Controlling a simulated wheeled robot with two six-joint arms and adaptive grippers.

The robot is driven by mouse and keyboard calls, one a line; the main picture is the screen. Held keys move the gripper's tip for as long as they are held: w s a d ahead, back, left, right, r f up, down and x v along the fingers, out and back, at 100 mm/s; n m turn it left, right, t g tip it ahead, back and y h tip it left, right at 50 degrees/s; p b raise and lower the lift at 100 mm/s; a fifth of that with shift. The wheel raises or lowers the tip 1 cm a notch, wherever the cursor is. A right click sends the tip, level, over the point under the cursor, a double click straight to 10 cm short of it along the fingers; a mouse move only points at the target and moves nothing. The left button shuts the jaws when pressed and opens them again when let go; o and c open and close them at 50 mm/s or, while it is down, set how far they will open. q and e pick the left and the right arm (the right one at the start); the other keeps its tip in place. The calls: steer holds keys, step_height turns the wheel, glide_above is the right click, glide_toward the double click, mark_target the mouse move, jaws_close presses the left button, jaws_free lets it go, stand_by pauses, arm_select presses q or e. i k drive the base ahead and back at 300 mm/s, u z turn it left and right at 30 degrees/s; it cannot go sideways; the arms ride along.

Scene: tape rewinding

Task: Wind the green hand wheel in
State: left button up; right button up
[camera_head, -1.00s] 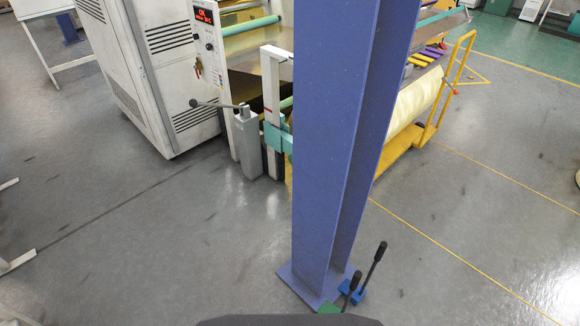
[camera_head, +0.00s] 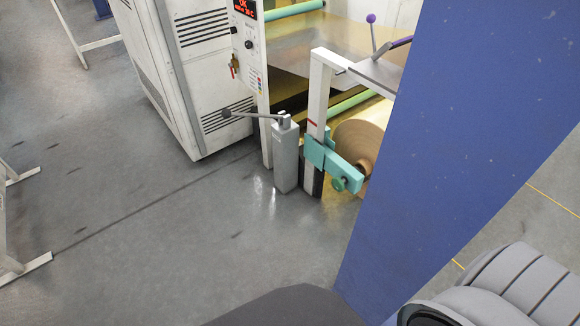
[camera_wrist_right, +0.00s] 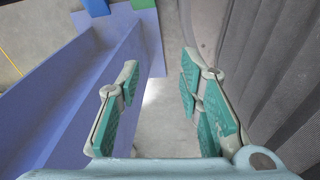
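A small green round part (camera_head: 340,184), which looks like the hand wheel, sits at the lower front of a teal bracket (camera_head: 328,158) on a white upright (camera_head: 319,95). It is just left of the blue column. A brown roll (camera_head: 360,147) shows behind the bracket, partly hidden by the column. In the right wrist view my right gripper (camera_wrist_right: 160,105) is open, with green pads apart and nothing between them. It is far from the wheel, beside the column's foot. My left gripper is not in view.
The blue column (camera_head: 470,130) fills the right side and stands close to my right arm. A grey post (camera_head: 286,160) with a lever (camera_head: 250,115) stands left of the bracket. A white cabinet (camera_head: 190,75) is behind. The floor (camera_head: 220,260) at front left is clear.

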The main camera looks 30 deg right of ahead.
mark_target(338, 184)
steer(key=u, duration=0.25)
steer(key=i, duration=1.2)
steer(key=z, duration=0.3)
steer(key=i, duration=0.95)
steer(key=z, duration=1.45)
steer(key=i, duration=0.65)
steer(key=z, duration=0.55)
